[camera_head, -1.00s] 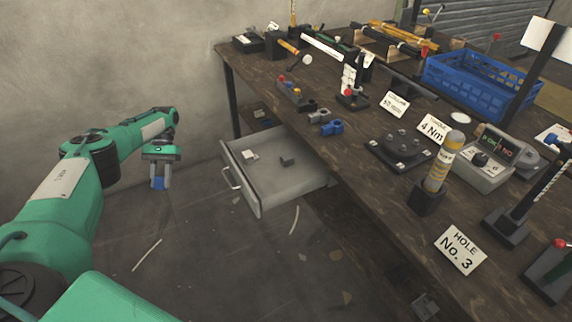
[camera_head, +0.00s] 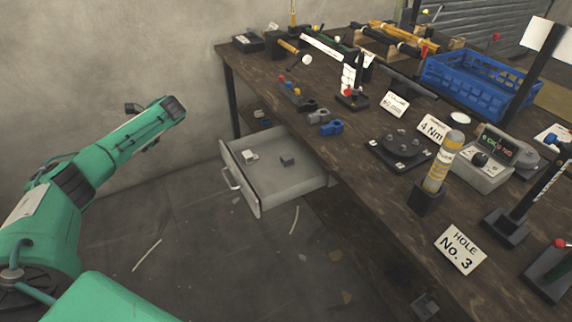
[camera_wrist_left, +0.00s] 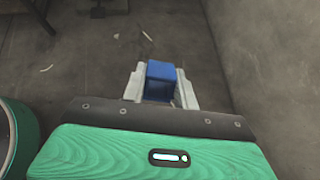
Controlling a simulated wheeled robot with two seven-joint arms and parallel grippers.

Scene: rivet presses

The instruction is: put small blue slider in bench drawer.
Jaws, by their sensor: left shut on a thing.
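The small blue slider (camera_wrist_left: 159,82) is a blue block held between the fingers of my left gripper (camera_wrist_left: 160,88) in the left wrist view, above the floor. In the head view my left arm reaches up in front of the wall, left of the bench drawer, and its fingers and the slider are hidden there. The bench drawer (camera_head: 243,199) is pulled open below the bench's left end. Inside it lie a small white piece (camera_head: 250,156) and a small dark grey piece (camera_head: 287,161). My right gripper is in neither view.
The wooden bench (camera_head: 375,165) carries a blue blocky part (camera_head: 332,128), a grey part (camera_head: 318,116), a blue crate (camera_head: 480,85), a yellow cylinder and sign cards. The floor (camera_head: 190,245) left of the drawer is clear apart from scattered scraps. A wall stands behind my left arm.

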